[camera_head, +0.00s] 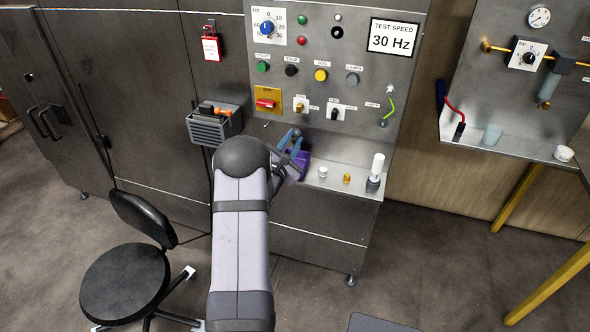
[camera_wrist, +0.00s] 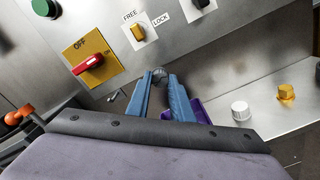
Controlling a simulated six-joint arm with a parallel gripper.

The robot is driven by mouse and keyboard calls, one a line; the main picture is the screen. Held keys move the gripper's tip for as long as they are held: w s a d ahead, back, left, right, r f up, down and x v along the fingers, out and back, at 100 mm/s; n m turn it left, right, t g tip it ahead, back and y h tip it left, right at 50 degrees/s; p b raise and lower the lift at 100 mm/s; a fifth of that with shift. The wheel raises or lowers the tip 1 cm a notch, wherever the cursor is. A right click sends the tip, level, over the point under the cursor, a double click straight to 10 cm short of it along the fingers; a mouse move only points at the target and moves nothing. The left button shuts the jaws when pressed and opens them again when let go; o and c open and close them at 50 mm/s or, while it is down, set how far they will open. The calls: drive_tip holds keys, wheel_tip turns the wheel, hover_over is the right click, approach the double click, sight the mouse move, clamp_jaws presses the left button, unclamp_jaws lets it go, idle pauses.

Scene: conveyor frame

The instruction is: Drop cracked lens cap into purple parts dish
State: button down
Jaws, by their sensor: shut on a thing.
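The purple parts dish (camera_head: 304,158) stands on the left part of the metal shelf, partly hidden by my arm and gripper. In the wrist view a strip of the dish (camera_wrist: 199,110) shows beside and behind the right finger. My gripper (camera_head: 291,138), with blue fingers, is above the dish near the panel. In the wrist view my gripper (camera_wrist: 160,84) is shut on a small dark round thing (camera_wrist: 159,73) at its fingertips, which looks like the lens cap. Any crack is too small to see.
A white cap (camera_head: 323,172), a brass fitting (camera_head: 347,179) and a white-topped bottle (camera_head: 376,168) stand on the shelf to the right. The control panel with knobs and a red OFF switch (camera_head: 266,103) rises behind. A grey basket (camera_head: 213,128) hangs at left.

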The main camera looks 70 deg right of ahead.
drive_tip(key=shift+f+b, duration=0.6)
drive_tip(key=shift+f, duration=0.55)
drive_tip(key=c, duration=1.5)
unclamp_jaws()
drive_tip(key=shift+a, duration=0.15)
drive_tip(key=shift+a+b, duration=0.75)
drive_tip(key=shift+a, duration=2.8)
drive_tip(key=shift+w, duration=0.1)
